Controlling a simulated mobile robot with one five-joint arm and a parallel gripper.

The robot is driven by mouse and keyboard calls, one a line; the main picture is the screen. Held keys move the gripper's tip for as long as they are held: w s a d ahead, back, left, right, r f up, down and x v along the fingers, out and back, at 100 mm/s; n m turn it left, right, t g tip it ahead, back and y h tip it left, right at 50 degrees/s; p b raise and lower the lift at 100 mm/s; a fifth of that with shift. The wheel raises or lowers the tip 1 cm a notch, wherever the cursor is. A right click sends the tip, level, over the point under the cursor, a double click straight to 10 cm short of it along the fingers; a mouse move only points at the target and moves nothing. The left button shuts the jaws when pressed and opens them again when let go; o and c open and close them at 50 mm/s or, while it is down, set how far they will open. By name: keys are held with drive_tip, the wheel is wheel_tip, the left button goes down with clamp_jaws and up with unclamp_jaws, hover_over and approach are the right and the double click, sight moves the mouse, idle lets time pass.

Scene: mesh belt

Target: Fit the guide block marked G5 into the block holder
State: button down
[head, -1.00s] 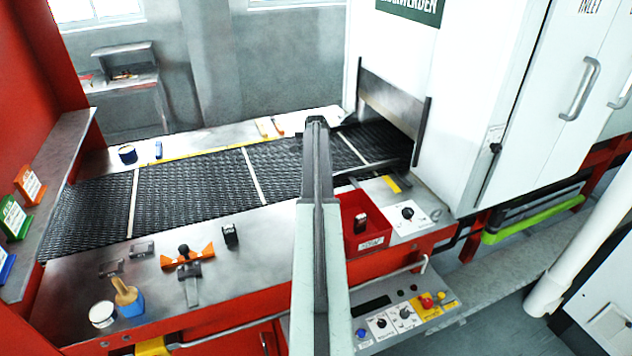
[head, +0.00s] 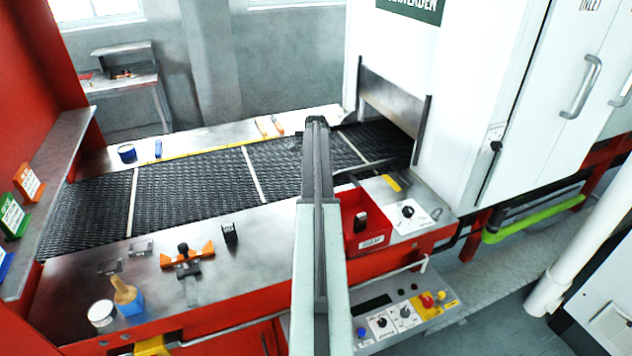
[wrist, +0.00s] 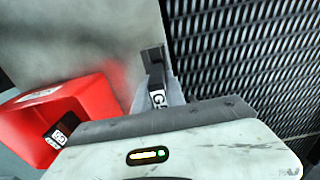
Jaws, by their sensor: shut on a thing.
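My gripper (wrist: 157,78) shows in the wrist view, shut on a dark guide block with a white label reading G5 (wrist: 157,98). The block is held over the bare metal ledge, close to the edge of the mesh belt (wrist: 245,60). In the head view my own arm hides the gripper and the held block. I cannot tell for sure which fitting is the block holder; an orange bracket with a black knob (head: 187,259) sits on the front ledge at the left. Whether the block touches anything below cannot be told.
A red bin (head: 354,240) with a labelled dark block (head: 361,222) stands right of my arm; the bin also shows in the wrist view (wrist: 85,97). Another dark block (head: 230,233), a brush (head: 124,291) and a white tub (head: 101,313) stand on the front ledge (head: 262,262).

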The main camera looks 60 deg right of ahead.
drive_tip(key=shift+f+b, duration=0.5)
drive_tip(key=shift+f, duration=0.1)
drive_tip(key=c, duration=1.3)
unclamp_jaws()
wheel_tip(320, 180, up, 8)
drive_tip(key=p, duration=0.8)
drive_tip(key=shift+r, duration=0.1)
